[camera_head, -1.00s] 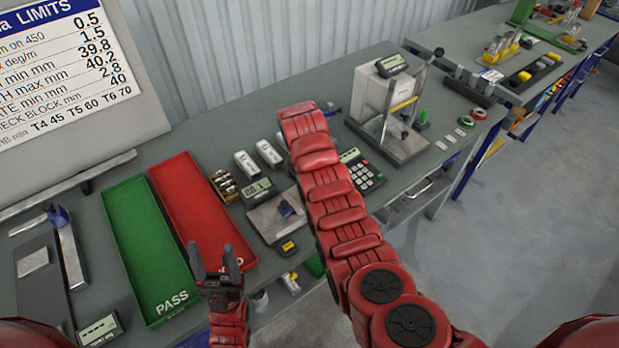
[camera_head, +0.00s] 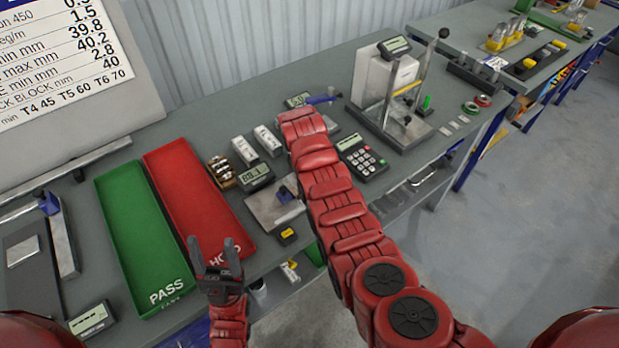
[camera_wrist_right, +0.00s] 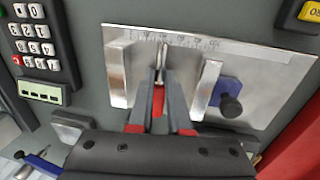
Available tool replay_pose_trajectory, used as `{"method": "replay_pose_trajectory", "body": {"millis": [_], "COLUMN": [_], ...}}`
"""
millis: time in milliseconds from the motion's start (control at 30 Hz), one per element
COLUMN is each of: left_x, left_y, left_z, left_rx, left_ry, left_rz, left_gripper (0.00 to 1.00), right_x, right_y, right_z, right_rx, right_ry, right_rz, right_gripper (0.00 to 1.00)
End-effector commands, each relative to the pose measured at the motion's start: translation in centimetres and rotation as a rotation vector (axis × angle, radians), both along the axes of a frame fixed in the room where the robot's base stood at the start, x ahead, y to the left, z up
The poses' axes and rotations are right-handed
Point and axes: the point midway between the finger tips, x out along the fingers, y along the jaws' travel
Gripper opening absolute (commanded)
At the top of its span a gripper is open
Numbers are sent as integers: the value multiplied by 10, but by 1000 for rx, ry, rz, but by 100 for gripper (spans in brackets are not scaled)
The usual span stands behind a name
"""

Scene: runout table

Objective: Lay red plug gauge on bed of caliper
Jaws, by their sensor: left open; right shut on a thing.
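The caliper shows in the right wrist view as a flat metal bed (camera_wrist_right: 275,80) with an engraved scale, two upright jaws (camera_wrist_right: 118,72) and a blue slide with a black knob (camera_wrist_right: 230,105). In the head view its bed (camera_head: 268,210) lies right of the red tray. My right gripper (camera_wrist_right: 160,76) is shut on the red plug gauge (camera_wrist_right: 158,100), a thin piece between the fingers, over the bed between the jaws. Whether it touches the bed I cannot tell. In the head view my right arm hides this gripper. My left gripper (camera_head: 212,252) is open and empty near the table's front edge.
A red tray (camera_head: 180,170) and a green PASS tray (camera_head: 125,205) lie left of the caliper. A calculator (camera_head: 360,158) lies right of my right arm. A press-like stand (camera_head: 385,90) rises further right. White blocks and a small display (camera_head: 256,177) lie behind the caliper.

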Motion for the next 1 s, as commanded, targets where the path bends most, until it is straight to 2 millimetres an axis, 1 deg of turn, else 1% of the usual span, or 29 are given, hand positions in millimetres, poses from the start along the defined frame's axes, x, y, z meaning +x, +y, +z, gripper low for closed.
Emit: {"method": "replay_pose_trajectory", "body": {"millis": [200, 233, 367, 400, 433, 767, 867, 1000], "left_x": [0, 0, 0, 0, 0, 0, 0, 0], "left_y": [0, 0, 0, 0, 0, 0, 0, 0], "left_z": [0, 0, 0, 0, 0, -1, -5, -13], "left_rx": [0, 0, 0, 0, 0, 0, 0, 0], "left_ry": [0, 0, 0, 0, 0, 0, 0, 0], "left_rz": [0, 0, 0, 0, 0, 0, 0, 0], "left_gripper": [60, 60, 60, 60, 60, 60, 60, 60], "right_x": [0, 0, 0, 0, 0, 0, 0, -1], "right_y": [0, 0, 0, 0, 0, 0, 1, 4], "right_z": [0, 0, 0, 0, 0, 1, 7, 25], "right_rx": [0, 0, 0, 0, 0, 1, 0, 2], "right_ry": [0, 0, 0, 0, 0, -1, 0, -5], "right_rz": [-1, -1, -1, -1, -1, -1, -1, -1], "right_gripper": [0, 18, 41, 48, 51, 51, 51, 51]}}
